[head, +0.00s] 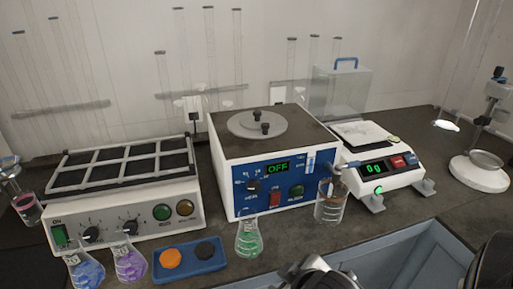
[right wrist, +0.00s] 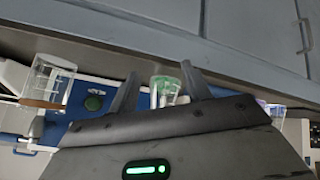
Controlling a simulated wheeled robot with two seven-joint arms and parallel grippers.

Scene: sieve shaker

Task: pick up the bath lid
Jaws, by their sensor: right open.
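The bath lid (head: 243,124) is a grey round disc with a dark knob (head: 264,128). It lies flat on top of the water bath (head: 231,172), a white box with a blue front panel whose display reads OFF. My right gripper (right wrist: 160,76) is open in the right wrist view, with nothing held between its fingers. The green flask shows beyond the gap between the fingers. The gripper is apart from the lid, and the lid does not show in that view. A part of my arm shows at the bottom of the head view. My left gripper is not in view.
A green flask (head: 249,240) and a beaker (head: 330,205) stand before the bath. A hot plate unit (head: 125,215) is at left, a balance (head: 390,178) at right. Blue and purple flasks and a blue tray (head: 190,268) line the front edge.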

